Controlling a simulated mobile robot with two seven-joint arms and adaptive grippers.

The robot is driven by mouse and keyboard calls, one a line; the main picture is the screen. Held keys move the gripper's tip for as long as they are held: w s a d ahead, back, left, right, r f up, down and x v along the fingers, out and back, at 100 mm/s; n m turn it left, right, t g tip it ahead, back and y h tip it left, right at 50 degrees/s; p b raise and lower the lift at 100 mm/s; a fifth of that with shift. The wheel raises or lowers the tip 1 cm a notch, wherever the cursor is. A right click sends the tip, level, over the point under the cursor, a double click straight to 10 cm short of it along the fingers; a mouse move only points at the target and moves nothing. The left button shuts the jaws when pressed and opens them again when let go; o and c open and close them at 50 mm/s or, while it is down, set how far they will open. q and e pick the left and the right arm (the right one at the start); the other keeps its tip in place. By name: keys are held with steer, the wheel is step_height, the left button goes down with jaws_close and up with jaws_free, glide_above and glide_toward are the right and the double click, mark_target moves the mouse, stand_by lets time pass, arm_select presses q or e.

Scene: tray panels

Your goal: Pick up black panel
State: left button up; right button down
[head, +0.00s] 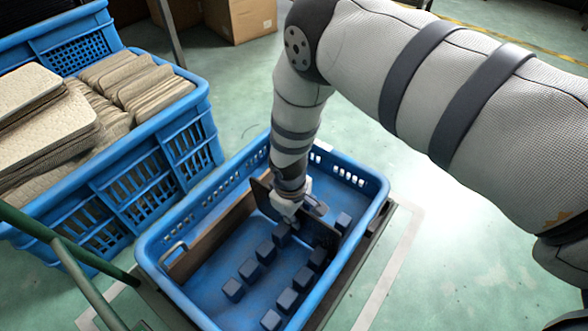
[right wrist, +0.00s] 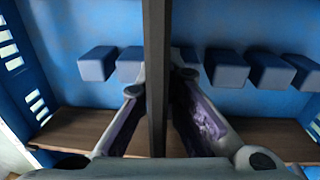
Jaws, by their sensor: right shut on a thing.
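The black panel (head: 325,236) stands on edge inside the blue crate (head: 215,318), crosswise among the dark blue blocks. My right gripper (head: 300,212) reaches down into the crate from above and is shut on the panel. In the right wrist view the panel (right wrist: 157,70) shows edge-on as a dark upright bar between the two fingers of my right gripper (right wrist: 158,85). The gripper hides the panel's middle in the head view. I cannot tell whether its lower edge touches the crate floor. My left gripper is not in view.
Several dark blue blocks (head: 249,271) stand in rows on the crate floor. A brown board (head: 205,243) lines the crate's left side. A larger blue crate (head: 150,190) with stacked tan pads (head: 125,80) stands at left. A cardboard box (head: 250,18) is behind. Green floor lies open at right.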

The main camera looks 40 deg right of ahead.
arm_select(q)
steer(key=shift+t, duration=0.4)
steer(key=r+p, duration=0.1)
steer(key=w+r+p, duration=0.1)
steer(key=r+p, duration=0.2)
steer(key=p, duration=0.1)
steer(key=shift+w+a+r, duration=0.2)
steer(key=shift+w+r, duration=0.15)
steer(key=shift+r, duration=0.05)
arm_select(e)
step_height(320, 180, up, 17)
